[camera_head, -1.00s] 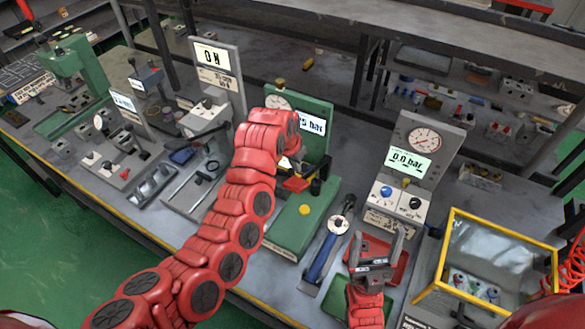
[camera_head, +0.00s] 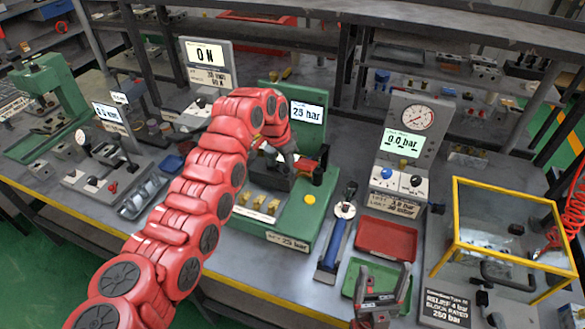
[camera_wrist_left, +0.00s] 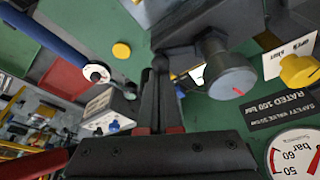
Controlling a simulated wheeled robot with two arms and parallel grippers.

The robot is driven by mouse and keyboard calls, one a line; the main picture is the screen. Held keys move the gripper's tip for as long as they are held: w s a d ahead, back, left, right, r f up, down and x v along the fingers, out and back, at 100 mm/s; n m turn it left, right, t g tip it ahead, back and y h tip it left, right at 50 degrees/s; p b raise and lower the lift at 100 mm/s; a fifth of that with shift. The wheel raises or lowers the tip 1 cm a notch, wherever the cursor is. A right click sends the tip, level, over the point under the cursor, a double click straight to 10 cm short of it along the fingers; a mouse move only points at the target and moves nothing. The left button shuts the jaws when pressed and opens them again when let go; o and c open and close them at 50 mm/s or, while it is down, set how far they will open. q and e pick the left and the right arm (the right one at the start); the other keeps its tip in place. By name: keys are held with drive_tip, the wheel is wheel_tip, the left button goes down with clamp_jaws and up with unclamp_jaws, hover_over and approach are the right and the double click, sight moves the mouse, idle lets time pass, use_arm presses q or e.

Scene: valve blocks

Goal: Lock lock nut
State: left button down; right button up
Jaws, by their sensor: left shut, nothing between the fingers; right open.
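The green test fixture (camera_head: 290,235) stands mid-bench under its 23 bar display. My left gripper (camera_head: 284,150) is over it, partly hidden by its own arm. In the left wrist view its dark fingers (camera_wrist_left: 162,65) are together and empty. They are beside a grey cylindrical cap (camera_wrist_left: 232,83) with a red mark, on a dark fitting. I cannot clearly pick out the lock nut or tell whether the fingers touch the fitting. A blue-handled wrench (camera_head: 334,243) lies right of the fixture. My right gripper (camera_head: 381,270) is open and empty over the green tray (camera_head: 351,281).
A red tray (camera_head: 386,238) is behind the green one. A 0.0 bar gauge stand (camera_head: 406,150) is at the back right. A yellow-framed clear box (camera_head: 505,235) is at the right. Brass pieces (camera_head: 258,204) sit in the fixture's front.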

use_arm(q)
drive_tip(key=shift+r, duration=0.15)
idle(0.4)
drive_tip(key=p+v, duration=0.5)
drive_tip(key=v, duration=1.2)
